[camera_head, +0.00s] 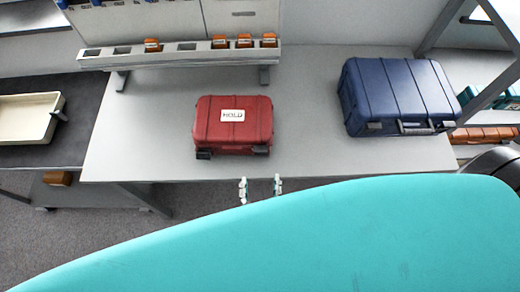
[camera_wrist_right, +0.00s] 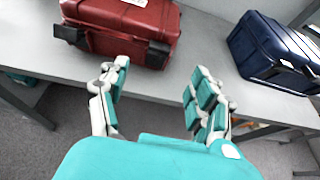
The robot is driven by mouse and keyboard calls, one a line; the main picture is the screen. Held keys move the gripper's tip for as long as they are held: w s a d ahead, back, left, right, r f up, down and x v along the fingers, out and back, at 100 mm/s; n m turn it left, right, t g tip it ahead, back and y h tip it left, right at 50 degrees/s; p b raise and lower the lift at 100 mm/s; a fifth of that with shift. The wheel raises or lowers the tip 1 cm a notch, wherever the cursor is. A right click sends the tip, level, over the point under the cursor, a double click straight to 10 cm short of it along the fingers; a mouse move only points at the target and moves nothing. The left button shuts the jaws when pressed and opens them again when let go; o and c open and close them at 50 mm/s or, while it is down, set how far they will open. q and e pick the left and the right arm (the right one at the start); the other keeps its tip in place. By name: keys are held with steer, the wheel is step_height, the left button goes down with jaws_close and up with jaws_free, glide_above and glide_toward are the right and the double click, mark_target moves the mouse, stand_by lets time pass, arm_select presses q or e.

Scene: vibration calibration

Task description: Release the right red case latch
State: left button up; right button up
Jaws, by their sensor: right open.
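A closed red case (camera_head: 235,133) with a white label lies on the grey table. Its dark right latch (camera_head: 260,150) and left latch (camera_head: 204,154) are on the front side. In the right wrist view the red case (camera_wrist_right: 125,30) is at the top, with the right latch (camera_wrist_right: 157,55) at its near right corner. I cannot tell whether the latch is fastened. My right gripper (camera_head: 260,187) is open and empty, just off the table's front edge and apart from the case. In the wrist view its fingers (camera_wrist_right: 158,85) are spread wide, below the latch. My left gripper is out of view.
A blue case (camera_head: 398,92) lies to the right on the table (camera_head: 310,150). A slotted rack (camera_head: 185,53) with orange items stands behind the red case. A cream tray (camera_head: 28,118) is at far left. Bare table separates the two cases.

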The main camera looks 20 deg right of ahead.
mark_target(261, 151)
steer(key=p+x, duration=0.2)
steer(key=x, duration=1)
steer(key=shift+w+f, duration=0.1)
steer(key=shift+w, duration=0.1)
steer(key=c, duration=1.2)
steer(key=shift+f+b, duration=0.15)
steer(key=shift+b, duration=0.2)
steer(key=f+t+h+b, duration=0.1)
steer(key=t+b, duration=0.2)
steer(key=b, duration=0.4)
steer(key=s+f+t+h+b, duration=0.1)
steer(key=t+b, duration=0.2)
steer(key=b, duration=0.5)
steer(key=f+t+h+b, duration=0.1)
steer(key=t+b, duration=0.2)
steer(key=b, duration=0.5)
steer(key=shift+s+a+t, duration=0.25)
steer(key=shift+s+t, duration=0.05)
steer(key=shift+s, duration=0.1)
steer(key=shift+r+t+h+b, duration=0.1)
steer(key=shift+t+h+b, duration=0.25)
steer(key=shift+b, duration=0.8)
